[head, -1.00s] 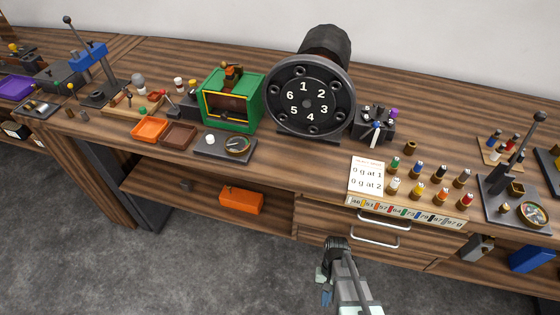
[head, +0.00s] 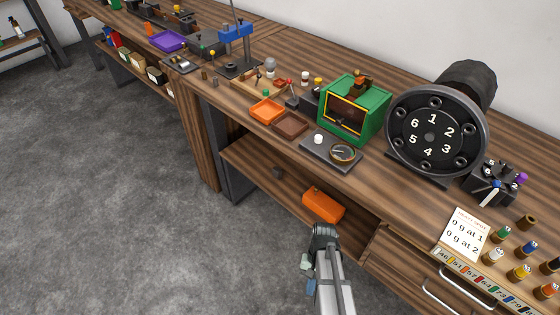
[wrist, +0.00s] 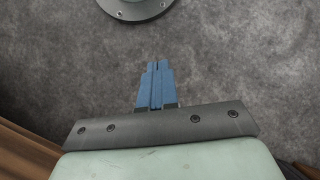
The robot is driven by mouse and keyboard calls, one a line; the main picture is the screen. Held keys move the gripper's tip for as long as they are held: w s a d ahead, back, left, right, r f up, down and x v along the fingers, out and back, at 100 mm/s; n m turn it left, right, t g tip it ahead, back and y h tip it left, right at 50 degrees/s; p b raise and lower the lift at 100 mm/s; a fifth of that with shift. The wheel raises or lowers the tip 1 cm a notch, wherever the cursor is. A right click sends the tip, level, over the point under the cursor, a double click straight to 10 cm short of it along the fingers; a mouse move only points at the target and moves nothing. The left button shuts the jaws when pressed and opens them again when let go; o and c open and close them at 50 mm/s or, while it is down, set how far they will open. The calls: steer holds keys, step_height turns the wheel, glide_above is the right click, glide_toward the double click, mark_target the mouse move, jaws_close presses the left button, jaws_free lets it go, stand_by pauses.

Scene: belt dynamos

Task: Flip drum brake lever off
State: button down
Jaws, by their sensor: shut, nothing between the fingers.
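A dark round drum (head: 430,152) with a face numbered 1 to 6 stands at the right in the head view. A black box (head: 497,186) with a blue-tipped lever (head: 494,187) and a purple knob stands beside it on the right. A small red-topped lever (head: 290,86) stands left of the green box; I cannot tell which is the drum brake lever. My gripper (head: 311,287) hangs low in front of the bench, well away from both. Its blue fingers (wrist: 157,75) are shut and empty over the grey floor in the wrist view.
The green box (head: 354,110) stands left of the drum, with a plate bearing a gauge (head: 342,153) before it. Orange (head: 267,111) and brown trays lie further left. A note card (head: 466,235) and several coloured pegs are at the right. An orange box (head: 323,205) sits on the lower shelf.

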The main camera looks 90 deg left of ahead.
steer(key=s+a+r+n+t+y, duration=0.1)
steer(key=s+a+r+n+y, duration=0.15)
steer(key=s+a+r, duration=0.5)
steer(key=s+a+r+n+y, duration=0.2)
steer(key=s+a+r+n, duration=0.15)
steer(key=s+a, duration=0.65)
steer(key=s+a+r+n+t+y, duration=0.1)
steer(key=s+a+r+n+y, duration=0.2)
steer(key=s+a+r, duration=0.45)
steer(key=s+a+r+n+g+y, duration=0.1)
steer(key=s+a+r+n+y, duration=0.1)
steer(key=s+a+r, duration=0.45)
steer(key=s+a+r+n+y, duration=0.2)
steer(key=s+a+r, duration=0.1)
steer(key=s+r, duration=0.65)
steer(key=s+a+r+n+g+y, duration=0.1)
steer(key=s+a+r+n+y, duration=0.15)
steer(key=s+a+r, duration=0.45)
steer(key=w+a+m+t, duration=0.3)
steer(key=w+t, duration=0.2)
steer(key=w, duration=0.3)
steer(key=w+a+r+m+t, duration=0.1)
steer(key=w+a+m+t, duration=0.2)
steer(key=w+t, duration=0.3)
steer(key=w+a+r+m+t, duration=0.1)
steer(key=w+a+m+t, duration=0.2)
steer(key=w, duration=0.9)
steer(key=shift+w+m+t, duration=0.15)
steer(key=shift+m+t, duration=0.4)
steer(key=shift+t, duration=0.85)
